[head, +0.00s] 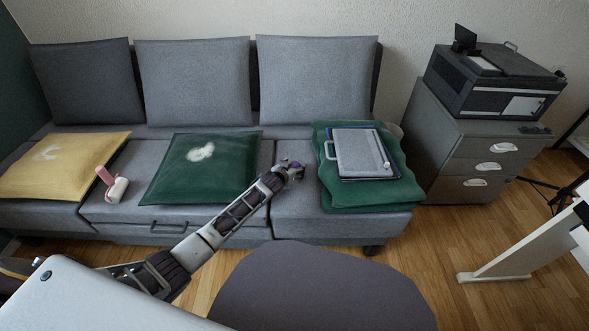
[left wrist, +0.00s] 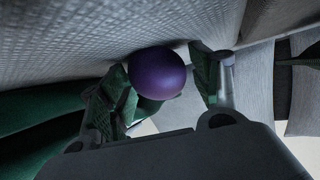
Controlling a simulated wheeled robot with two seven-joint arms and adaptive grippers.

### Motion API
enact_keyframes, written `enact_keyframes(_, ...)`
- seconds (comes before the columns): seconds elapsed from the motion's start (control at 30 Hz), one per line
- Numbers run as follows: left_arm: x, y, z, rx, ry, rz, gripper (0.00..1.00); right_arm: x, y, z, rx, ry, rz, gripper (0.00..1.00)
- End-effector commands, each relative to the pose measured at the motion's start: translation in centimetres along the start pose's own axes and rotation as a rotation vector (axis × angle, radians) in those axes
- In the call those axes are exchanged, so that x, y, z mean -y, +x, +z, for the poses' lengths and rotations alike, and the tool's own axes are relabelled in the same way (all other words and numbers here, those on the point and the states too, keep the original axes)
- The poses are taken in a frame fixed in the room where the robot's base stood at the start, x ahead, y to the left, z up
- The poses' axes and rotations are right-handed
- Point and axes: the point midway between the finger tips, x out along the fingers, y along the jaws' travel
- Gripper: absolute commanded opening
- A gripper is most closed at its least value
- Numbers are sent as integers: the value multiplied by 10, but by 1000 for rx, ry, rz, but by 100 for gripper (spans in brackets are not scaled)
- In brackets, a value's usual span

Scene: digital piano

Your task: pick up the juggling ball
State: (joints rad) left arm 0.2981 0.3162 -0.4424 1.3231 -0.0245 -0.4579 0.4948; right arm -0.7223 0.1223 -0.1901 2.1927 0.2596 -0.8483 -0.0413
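The juggling ball is a purple ball (left wrist: 157,73). In the left wrist view it lies between the two fingers of my left gripper (left wrist: 163,88), close to the left finger, with a narrow gap showing at the right finger. In the head view only a small purple patch of the ball (head: 297,164) shows at the tip of my left gripper (head: 290,171), over the front of the sofa seat. The left gripper looks open around the ball; firm contact on both sides does not show. My right gripper is not in view.
A dark grey rounded seat (head: 320,290) stands in front. A drawer cabinet (head: 480,160) stands right.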

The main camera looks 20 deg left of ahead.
Motion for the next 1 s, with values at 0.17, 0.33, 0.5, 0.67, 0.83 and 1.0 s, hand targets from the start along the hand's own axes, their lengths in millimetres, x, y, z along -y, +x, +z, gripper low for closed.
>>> enact_keyframes(0.17, 0, 0, 0, 0, 0, 0, 35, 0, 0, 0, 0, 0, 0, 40)
enact_keyframes(0.33, 0, 0, 0, -1, 0, 0, 21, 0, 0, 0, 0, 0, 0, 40)
enact_keyframes(0.5, 0, 0, 0, -1, 0, 0, 21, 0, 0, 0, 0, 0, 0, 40)
enact_keyframes(0.67, 0, -1, -3, -1, 0, 0, 21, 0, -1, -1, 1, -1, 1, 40)
enact_keyframes(0.83, 0, -6, -10, -1, -1, 0, 21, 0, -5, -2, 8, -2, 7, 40)
enact_keyframes(1.0, 0, -13, -24, -2, -1, 1, 21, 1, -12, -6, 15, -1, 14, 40)
